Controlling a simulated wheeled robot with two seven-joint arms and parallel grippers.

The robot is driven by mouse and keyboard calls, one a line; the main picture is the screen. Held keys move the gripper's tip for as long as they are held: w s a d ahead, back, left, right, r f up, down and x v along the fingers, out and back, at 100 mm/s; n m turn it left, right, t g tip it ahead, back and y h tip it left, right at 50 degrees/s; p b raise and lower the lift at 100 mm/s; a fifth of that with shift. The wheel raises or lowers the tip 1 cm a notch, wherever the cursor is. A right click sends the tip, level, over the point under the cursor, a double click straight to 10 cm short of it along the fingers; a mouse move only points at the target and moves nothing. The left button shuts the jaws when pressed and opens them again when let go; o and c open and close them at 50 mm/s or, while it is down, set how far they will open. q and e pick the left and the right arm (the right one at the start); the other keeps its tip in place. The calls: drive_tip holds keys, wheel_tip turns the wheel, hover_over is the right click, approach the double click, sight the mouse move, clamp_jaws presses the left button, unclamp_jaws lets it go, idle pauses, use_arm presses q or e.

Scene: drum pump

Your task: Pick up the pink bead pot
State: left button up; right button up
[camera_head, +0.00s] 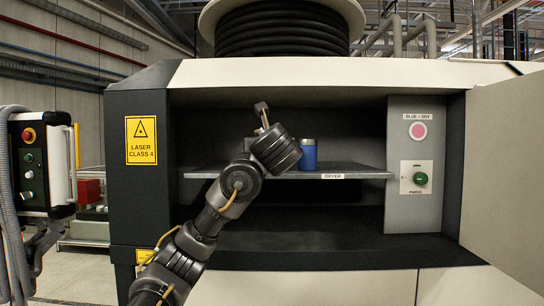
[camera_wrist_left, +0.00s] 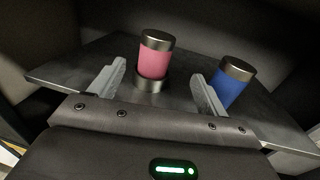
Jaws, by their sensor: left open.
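The pink bead pot (camera_wrist_left: 155,62), with dark metallic bands at top and bottom, stands on the dark shelf (camera_wrist_left: 68,72) in the left wrist view. In the head view it is hidden behind my left arm. My left gripper (camera_wrist_left: 158,72) is open, with one finger to each side of the pot in the picture; I see no contact. In the head view my left gripper (camera_head: 262,118) is over the shelf (camera_head: 345,171), left of the blue pot. My right gripper is not in view.
A blue pot (camera_head: 309,156) stands on the shelf; in the left wrist view the blue pot (camera_wrist_left: 230,85) is just right of the right finger. A control panel (camera_head: 414,215) with a pink disc and green knob borders the bay. An open door (camera_head: 510,170) is at right.

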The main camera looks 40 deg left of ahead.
use_arm(q)
drive_tip(key=w+a, duration=0.1)
drive_tip(key=a+p, duration=0.1)
drive_tip(key=w+a+p, duration=0.1)
drive_tip(key=a, duration=0.1)
drive_tip(key=shift+w+r, duration=0.3)
drive_tip(key=shift+r, duration=0.05)
drive_tip(key=shift+w+a+f, duration=0.15)
drive_tip(key=shift+w, duration=0.1)
drive_tip(key=shift+p, duration=0.3)
drive_tip(key=p+x, duration=0.3)
drive_tip(key=x, duration=0.1)
drive_tip(key=shift+w+a, duration=0.1)
drive_tip(key=shift+w, duration=0.05)
drive_tip(key=shift+w+a+f, duration=0.15)
drive_tip(key=shift+w+a, duration=0.1)
drive_tip(key=shift+a, duration=0.1)
drive_tip(key=shift+d, duration=0.1)
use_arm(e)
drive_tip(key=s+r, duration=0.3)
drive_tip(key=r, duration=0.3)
use_arm(q)
drive_tip(key=shift+d, duration=0.1)
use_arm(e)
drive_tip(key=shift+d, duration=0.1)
